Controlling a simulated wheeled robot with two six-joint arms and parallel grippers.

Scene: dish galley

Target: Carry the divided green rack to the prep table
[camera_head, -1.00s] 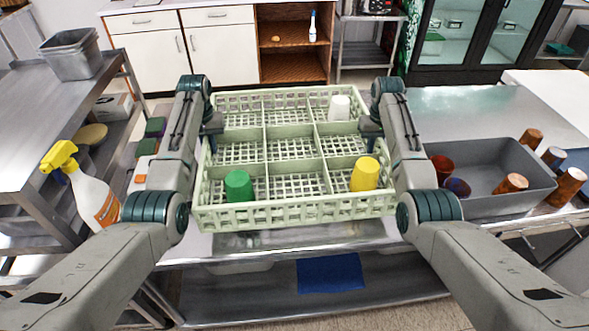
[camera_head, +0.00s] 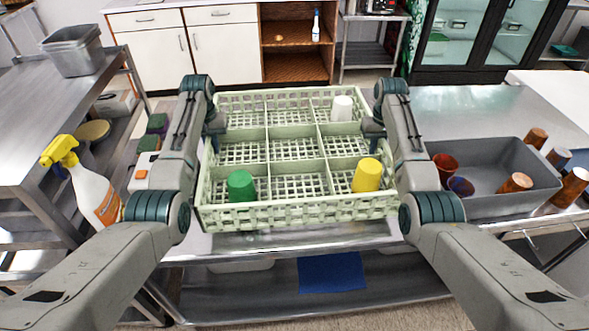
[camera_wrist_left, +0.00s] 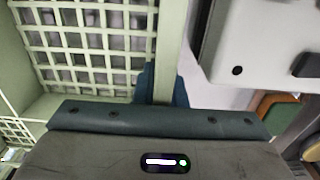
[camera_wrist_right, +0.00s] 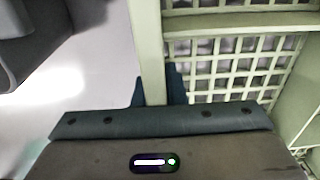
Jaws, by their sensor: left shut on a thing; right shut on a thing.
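The divided green rack (camera_head: 297,215) is pale green, with a grid floor and several compartments. It holds a green cup (camera_head: 241,186) at front left, a yellow cup (camera_head: 367,175) at front right and a white cup (camera_head: 342,108) at back right. My left gripper (camera_head: 216,124) is shut on the rack's left wall, which shows between its fingers in the left wrist view (camera_wrist_left: 160,85). My right gripper (camera_head: 372,128) is shut on the right wall, also seen in the right wrist view (camera_wrist_right: 158,90). The rack appears level above a steel table (camera_head: 300,243); the gap beneath it is hard to judge.
A grey bin (camera_head: 490,180) with several cups stands close on the right. A spray bottle (camera_head: 92,190) and sponges (camera_head: 149,144) are on the left. A steel table (camera_head: 40,120) with a grey tub (camera_head: 73,52) stands at far left. Steel surface lies clear behind the bin.

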